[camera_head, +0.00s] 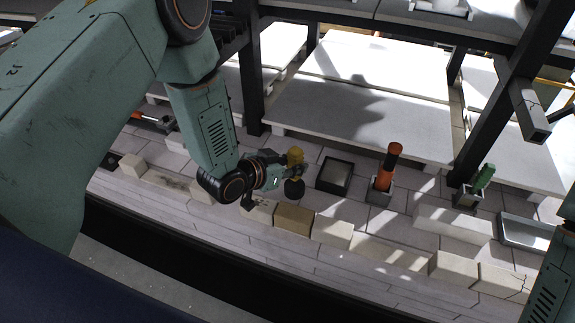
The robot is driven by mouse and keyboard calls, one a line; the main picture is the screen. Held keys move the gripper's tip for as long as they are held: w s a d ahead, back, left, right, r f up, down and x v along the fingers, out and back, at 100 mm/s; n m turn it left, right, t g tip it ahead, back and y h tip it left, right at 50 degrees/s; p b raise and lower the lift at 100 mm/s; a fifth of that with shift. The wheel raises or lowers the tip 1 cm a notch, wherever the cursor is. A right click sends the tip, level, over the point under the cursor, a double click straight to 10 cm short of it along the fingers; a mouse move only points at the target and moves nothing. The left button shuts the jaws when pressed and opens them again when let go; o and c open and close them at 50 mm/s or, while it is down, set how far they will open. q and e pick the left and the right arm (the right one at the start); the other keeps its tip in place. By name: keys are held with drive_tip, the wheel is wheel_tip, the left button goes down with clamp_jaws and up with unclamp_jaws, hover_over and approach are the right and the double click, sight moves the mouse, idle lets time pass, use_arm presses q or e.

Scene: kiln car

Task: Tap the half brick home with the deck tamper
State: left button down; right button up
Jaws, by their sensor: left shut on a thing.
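My left gripper (291,172) is shut on the deck tamper, which has a yellow top (295,154) and a dark round foot (294,188). The tamper is upright, its middle hidden by the jaws. A tan brick (294,217), darker than the others, sits in the row of pale bricks along the deck's near edge; it looks like the half brick. The tamper's foot appears just behind and above it in the picture. I cannot tell how flush the brick sits. My right gripper is out of view; only part of my right arm shows at lower right.
Pale bricks (332,232) stand on both sides of the tan one. Behind are a dark square tray (334,175), an orange-handled tool (385,168) in a holder, a green-handled tool (482,178) and a metal tray (525,232). Dark posts (248,85) rise behind.

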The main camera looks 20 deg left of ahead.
sight(291, 179)
use_arm(q)
drive_tip(key=shift+w+d, duration=0.2)
drive_tip(key=shift+d, duration=0.2)
drive_tip(key=shift+s+a+r, duration=0.1)
drive_tip(key=shift+a, duration=0.05)
drive_tip(key=shift+a+f+b, duration=0.2)
drive_tip(key=shift+f+b, duration=0.1)
drive_tip(key=shift+f, duration=0.1)
drive_tip(key=shift+d+f+b, duration=0.2)
drive_tip(key=shift+f+b, duration=0.55)
drive_tip(key=shift+f, duration=0.7)
drive_tip(key=shift+a+f+b, duration=0.15)
drive_tip(key=shift+f+b, duration=0.5)
drive_tip(key=shift+b, duration=0.15)
drive_tip(key=shift+f, duration=0.1)
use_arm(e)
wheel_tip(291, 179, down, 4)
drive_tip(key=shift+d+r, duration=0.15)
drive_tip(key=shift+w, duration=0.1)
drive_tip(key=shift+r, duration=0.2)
